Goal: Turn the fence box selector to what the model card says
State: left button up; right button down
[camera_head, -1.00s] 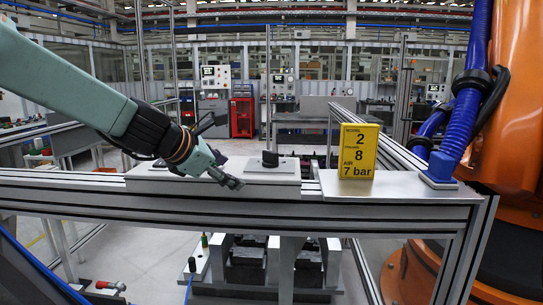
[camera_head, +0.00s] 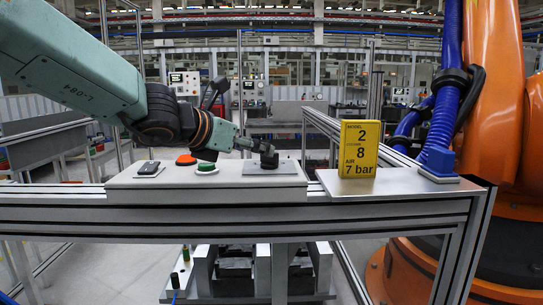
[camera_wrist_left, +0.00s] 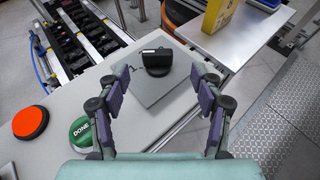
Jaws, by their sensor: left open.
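The fence box (camera_head: 120,182) is a long pale box on the aluminium rail. Its selector is a black knob (camera_head: 269,161) on a grey plate (camera_head: 247,169) at the right end. In the left wrist view the knob (camera_wrist_left: 156,60) sits beyond the plate's bare middle (camera_wrist_left: 158,88). The yellow model card (camera_head: 358,150) stands upright to the right, reading model 2, then 8 under a small blurred label, and air 7 bar. My left gripper (camera_head: 262,146) is open just at the knob; in the left wrist view its fingers (camera_wrist_left: 160,80) stand either side, apart from it. My right gripper is out of view.
A red-orange button (camera_head: 186,160), a green button (camera_head: 206,168) marked DONE and a black item (camera_head: 149,168) are on the box left of the selector. An orange machine with blue hoses (camera_head: 445,90) stands to the right. A plate (camera_head: 400,183) carries the card.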

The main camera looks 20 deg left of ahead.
aim_at(269, 159)
pick_arm(q)
jog(key=shift+w+d, duration=0.1)
jog(key=shift+d, duration=0.15)
jog(key=w, duration=0.1)
jog(key=f, duration=0.1)
jog(key=w, duration=0.1)
jog(key=shift+w+a+f, duration=0.25)
jog(key=shift+w+a, duration=0.05)
jog(key=shift+a, duration=0.05)
jog(key=w+d, duration=0.1)
jog(key=w+d+f, duration=0.1)
jog(key=w, duration=0.1)
jog(key=shift+w+d+f, duration=0.1)
jog(key=shift+w+d, duration=0.05)
jog(key=shift+d, duration=0.05)
jog(key=shift+w+d, duration=0.2)
jog(key=shift+d, duration=0.1)
jog(key=shift+a+f, duration=0.15)
jog(key=shift+a, duration=0.5)
jog(key=shift+w+d, duration=0.2)
jog(key=shift+d, duration=0.35)
jog(key=c, duration=0.4)
jog(key=shift+a, duration=0.4)
jog(key=c, duration=0.5)
jog(key=shift+d, duration=0.2)
jog(key=shift+c, duration=1.2)
jog(key=shift+a, duration=0.1)
